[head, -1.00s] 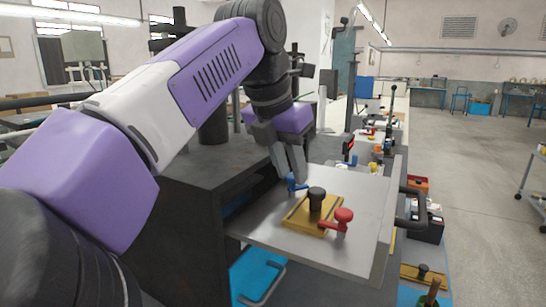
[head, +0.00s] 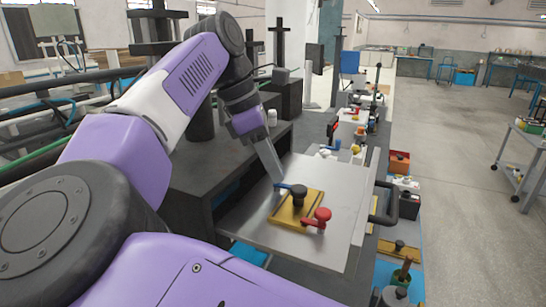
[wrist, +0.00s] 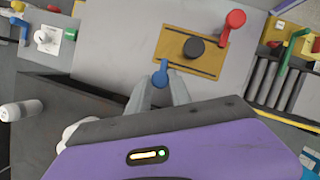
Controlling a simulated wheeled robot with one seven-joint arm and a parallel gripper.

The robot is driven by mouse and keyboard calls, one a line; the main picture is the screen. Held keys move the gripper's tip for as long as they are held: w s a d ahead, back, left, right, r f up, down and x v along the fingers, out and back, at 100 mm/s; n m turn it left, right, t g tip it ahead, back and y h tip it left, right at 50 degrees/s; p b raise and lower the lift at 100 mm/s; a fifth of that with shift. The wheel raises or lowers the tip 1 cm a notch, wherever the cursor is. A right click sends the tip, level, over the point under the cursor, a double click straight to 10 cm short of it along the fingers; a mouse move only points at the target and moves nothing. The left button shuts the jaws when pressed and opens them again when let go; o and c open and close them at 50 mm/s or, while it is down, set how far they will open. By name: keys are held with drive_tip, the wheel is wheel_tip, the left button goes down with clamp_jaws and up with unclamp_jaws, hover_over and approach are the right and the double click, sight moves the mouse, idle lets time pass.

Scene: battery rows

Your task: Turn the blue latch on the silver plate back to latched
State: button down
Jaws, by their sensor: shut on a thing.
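The silver plate (head: 330,225) juts out from a dark cabinet, and it also fills the middle of the wrist view (wrist: 110,45). On it lies a yellow block (head: 283,213) with a black knob (head: 298,196), which shows in the wrist view (wrist: 194,48) too. The blue latch (head: 287,186) is at the block's far left edge, beside the knob. My gripper (head: 277,180) reaches down to it from above. In the wrist view, my gripper's fingertips (wrist: 160,85) are shut on the blue latch (wrist: 160,72), one on each side. The fingers hide its lower part.
A red latch (head: 320,216) sits at the near right of the yellow block, also in the wrist view (wrist: 235,20). A black handle (head: 385,205) sticks out at the plate's right edge. Small boxes and fixtures line the bench behind. Open floor (head: 450,170) lies to the right.

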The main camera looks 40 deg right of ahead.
drive_tip(key=shift+m, duration=0.6)
drive_tip(key=shift+y+p, duration=0.3)
drive_tip(key=c, duration=1.2)
unclamp_jaws()
drive_tip(key=shift+g, duration=0.3)
drive_tip(key=shift+v, duration=3.9)
